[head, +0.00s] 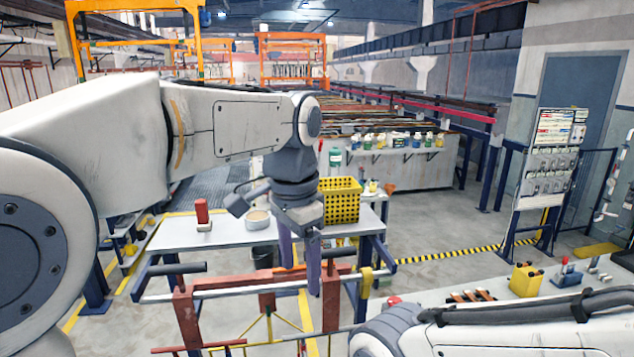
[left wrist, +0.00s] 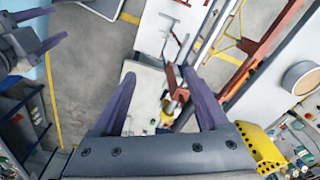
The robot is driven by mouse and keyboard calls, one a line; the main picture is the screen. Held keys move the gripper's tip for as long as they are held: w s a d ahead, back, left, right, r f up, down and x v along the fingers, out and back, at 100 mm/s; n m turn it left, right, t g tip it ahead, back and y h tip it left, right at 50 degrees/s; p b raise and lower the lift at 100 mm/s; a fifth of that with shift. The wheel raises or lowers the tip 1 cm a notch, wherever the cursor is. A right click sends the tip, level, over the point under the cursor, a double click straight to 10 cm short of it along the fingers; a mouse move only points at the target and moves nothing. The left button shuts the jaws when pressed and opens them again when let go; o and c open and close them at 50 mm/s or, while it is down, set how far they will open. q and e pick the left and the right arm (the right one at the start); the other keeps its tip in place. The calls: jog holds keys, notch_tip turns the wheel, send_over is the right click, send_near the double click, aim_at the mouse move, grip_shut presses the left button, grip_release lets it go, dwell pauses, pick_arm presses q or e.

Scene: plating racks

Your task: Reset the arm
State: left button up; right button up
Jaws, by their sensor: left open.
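My left arm reaches in from the left in the head view. Its gripper (head: 299,268) points down in front of the white table, with its purple fingers apart. In the left wrist view the left gripper (left wrist: 158,76) is open, with nothing held between the fingers. My right gripper (left wrist: 58,24) shows at the upper left of the left wrist view, its two purple fingers apart and empty. In the head view only part of my right arm shows at the lower right, and its gripper is out of view.
A red and grey rack (head: 222,283) stands close below the left gripper. Another table with a yellow box (head: 526,279) is at right.

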pick_arm(q)
jog(key=s+a+f+n+t, duration=0.1)
jog(key=s+a+f+n, duration=0.1)
jog(key=a+f+n, duration=0.4)
jog(key=s+a+f+n, duration=0.1)
jog(key=s+a+f, duration=0.3)
jog(key=f, duration=0.5)
jog(key=s+a+f+n+t, duration=0.1)
jog(key=a+f+n, duration=0.3)
jog(key=a+f, duration=0.25)
jog(key=s+d+f+m+g+b, duration=0.2)
jog(key=s+d+f+m+b, duration=0.5)
jog(key=s+d+f+b, duration=0.4)
jog(key=s+d+b, duration=0.2)
jog(key=d+b, duration=0.1)
jog(key=b, duration=0.3)
jog(key=shift+s+d+f+m+g+h, duration=0.2)
jog(key=shift+s+f+m+g+h, duration=0.1)
jog(key=shift+f+m+g, duration=0.1)
